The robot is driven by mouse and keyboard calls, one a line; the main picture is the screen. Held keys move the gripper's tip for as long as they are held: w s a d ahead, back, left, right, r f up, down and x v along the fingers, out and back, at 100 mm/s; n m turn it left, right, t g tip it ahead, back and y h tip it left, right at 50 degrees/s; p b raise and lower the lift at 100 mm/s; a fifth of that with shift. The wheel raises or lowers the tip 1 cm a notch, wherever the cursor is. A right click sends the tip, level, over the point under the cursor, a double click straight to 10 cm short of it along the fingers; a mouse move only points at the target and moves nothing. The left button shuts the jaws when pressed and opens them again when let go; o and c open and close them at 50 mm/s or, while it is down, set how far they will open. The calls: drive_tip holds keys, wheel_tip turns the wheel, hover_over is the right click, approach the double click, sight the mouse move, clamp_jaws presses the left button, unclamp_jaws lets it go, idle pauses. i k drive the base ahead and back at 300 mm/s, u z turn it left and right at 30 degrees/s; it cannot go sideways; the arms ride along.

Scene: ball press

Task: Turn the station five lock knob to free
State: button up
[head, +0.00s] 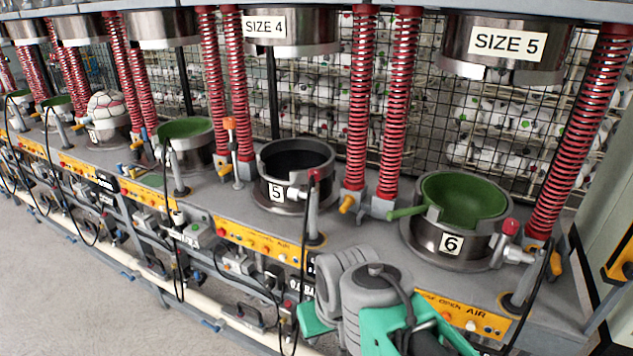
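Station five is the round metal pot marked 5 (295,172) in the middle of the bench, with a dark, empty-looking inside. A grey post with a dark red top (313,176) stands at its front right. A yellow panel (258,240) with small knobs and buttons sits on the bench front below the pot. Which of these small parts is the lock knob, and how it is set, I cannot tell at this size. My grey and teal arm fills the bottom centre, to the right of that panel. It hides part of the bench front; I cannot make out gripper fingers.
Right of station five stands the pot marked 6 (452,216), with a green lining and handle. Red springs (397,100) rise between stations. Black hoses hang along the front. A white pipe (120,268) runs low, with bare floor (70,310) at left.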

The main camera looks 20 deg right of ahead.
sight(315, 172)
drive_tip(key=z, duration=0.65)
drive_tip(key=k, duration=0.2)
drive_tip(key=u, duration=1.85)
drive_tip(key=i, duration=1.6)
drive_tip(key=z, duration=0.95)
drive_tip(key=i, duration=0.65)
drive_tip(key=z, duration=0.8)
